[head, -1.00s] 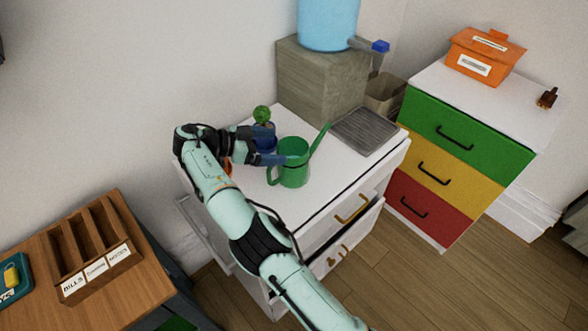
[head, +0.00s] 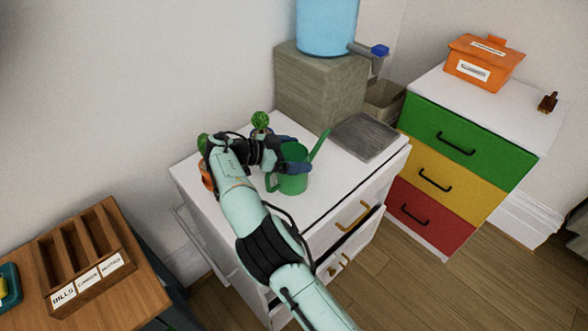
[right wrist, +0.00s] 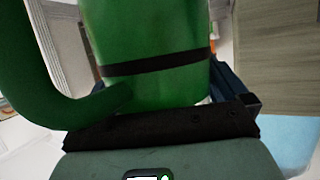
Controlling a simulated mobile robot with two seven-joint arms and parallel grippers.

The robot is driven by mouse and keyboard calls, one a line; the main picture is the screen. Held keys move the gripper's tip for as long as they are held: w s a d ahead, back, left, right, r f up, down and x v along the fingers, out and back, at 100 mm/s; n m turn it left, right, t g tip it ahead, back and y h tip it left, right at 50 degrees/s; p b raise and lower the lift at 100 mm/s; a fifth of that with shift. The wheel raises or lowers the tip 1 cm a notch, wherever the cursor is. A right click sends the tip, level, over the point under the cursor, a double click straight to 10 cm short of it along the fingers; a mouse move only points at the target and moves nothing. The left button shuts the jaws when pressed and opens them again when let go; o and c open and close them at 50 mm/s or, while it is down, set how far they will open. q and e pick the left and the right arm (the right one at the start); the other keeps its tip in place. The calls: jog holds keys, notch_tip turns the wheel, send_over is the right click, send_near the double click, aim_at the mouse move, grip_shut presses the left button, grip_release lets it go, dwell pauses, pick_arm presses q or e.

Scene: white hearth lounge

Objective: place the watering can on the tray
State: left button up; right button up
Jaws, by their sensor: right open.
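The green watering can (head: 292,183) stands upright on the white cabinet top, its long spout pointing up and right. In the right wrist view the can (right wrist: 145,85) fills the upper middle, with its curved handle at the left. My right gripper (head: 302,154) is open at the can, with dark blue fingers by its upper part. Whether the fingers touch the can is not clear. The grey tray (head: 366,137) lies empty on the same top, right of the can. My left gripper is not in view.
A small potted plant (head: 261,122) stands behind my right gripper, and an orange pot (head: 207,177) is partly hidden by my arm. A grey block (head: 318,85) carrying a blue water container (head: 327,27) stands behind the tray. A drawer below is partly open.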

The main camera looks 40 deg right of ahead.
jog(key=c, duration=1.4)
jog(key=shift+r, duration=0.1)
jog(key=shift+c, duration=1.4)
